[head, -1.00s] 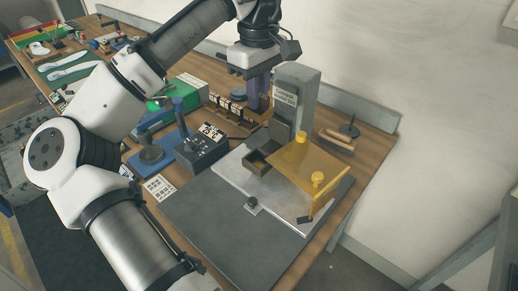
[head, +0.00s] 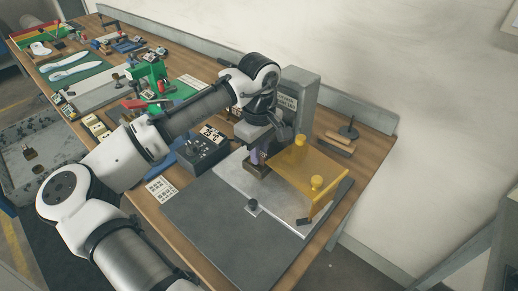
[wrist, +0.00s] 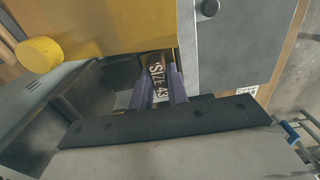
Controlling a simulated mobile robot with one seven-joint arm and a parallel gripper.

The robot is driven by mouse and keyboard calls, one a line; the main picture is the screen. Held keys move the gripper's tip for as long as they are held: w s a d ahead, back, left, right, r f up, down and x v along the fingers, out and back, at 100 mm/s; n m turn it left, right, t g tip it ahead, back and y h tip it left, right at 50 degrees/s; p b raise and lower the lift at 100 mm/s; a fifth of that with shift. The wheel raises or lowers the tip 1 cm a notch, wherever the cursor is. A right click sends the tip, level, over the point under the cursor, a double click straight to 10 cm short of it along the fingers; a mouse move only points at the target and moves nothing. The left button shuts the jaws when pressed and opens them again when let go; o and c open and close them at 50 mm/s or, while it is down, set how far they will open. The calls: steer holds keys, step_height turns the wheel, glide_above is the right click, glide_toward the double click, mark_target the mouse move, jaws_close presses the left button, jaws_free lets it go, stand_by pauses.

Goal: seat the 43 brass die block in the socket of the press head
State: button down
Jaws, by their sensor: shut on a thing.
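The brass die block (wrist: 158,80), marked SIZE 43, is between the two purple fingers of my gripper (wrist: 160,88) in the wrist view. The gripper is shut on it. In the head view my gripper (head: 259,153) points down at the dark, box-like socket (head: 257,171) of the press head, in front of the grey press column (head: 294,104). The block is hidden by the fingers and socket there, so I cannot tell how far it is inside.
A yellow see-through guard (head: 306,167) with knobs stands just right of the socket, close to my gripper; it fills the top of the wrist view (wrist: 110,25). A black control box (head: 203,152) is left. The dark mat (head: 225,225) in front is clear.

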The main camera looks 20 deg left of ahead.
steer(key=shift+f, duration=0.1)
steer(key=c, duration=1.4)
jaws_free()
steer(key=shift+o, duration=0.2)
step_height(320, 180, up, 12)
steer(key=b, duration=0.2)
